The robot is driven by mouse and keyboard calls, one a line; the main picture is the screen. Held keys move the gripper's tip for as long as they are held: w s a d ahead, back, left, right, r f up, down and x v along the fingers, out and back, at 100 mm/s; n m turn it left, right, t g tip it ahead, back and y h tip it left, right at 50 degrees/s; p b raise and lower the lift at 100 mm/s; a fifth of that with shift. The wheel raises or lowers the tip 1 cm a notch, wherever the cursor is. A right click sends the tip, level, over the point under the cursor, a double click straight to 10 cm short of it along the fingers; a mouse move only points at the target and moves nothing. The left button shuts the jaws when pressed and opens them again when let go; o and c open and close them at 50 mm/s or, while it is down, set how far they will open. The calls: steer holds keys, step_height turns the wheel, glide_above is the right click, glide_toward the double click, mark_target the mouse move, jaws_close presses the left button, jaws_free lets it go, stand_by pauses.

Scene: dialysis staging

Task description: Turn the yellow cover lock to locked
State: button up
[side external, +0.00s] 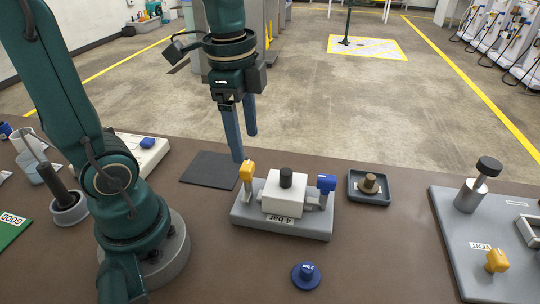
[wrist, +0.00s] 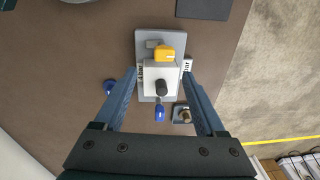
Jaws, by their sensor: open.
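A yellow handle (side external: 247,172) stands upright at the left end of a grey-based unit (side external: 282,229) with a white block (side external: 284,199) marked "4 bar". The handle also shows in the wrist view (wrist: 165,52), at the top of the unit. A black knob (side external: 286,177) tops the block, and a blue handle (side external: 326,184) is at its right end. My gripper (side external: 245,147) is open and empty, pointing down above the unit's left end. In the wrist view the fingers (wrist: 160,74) appear on either side of the block. I see no printed lock marking on the yellow handle.
A small dark tray (side external: 354,200) with a brass piece (side external: 370,183) lies right of the unit. A blue disc (side external: 306,276) lies in front. A dark mat (side external: 209,168) is behind left. A grey panel (side external: 453,232) with a yellow "VENT" knob (side external: 497,261) is at right.

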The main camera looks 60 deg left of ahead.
mark_target(247, 165)
steer(key=shift+w+a+f+g, duration=0.4)
steer(key=shift+a+f, duration=0.1)
steer(key=shift+f, duration=0.15)
steer(key=shift+s+a+f, duration=0.1)
steer(key=shift+f, duration=2.7)
jaws_close()
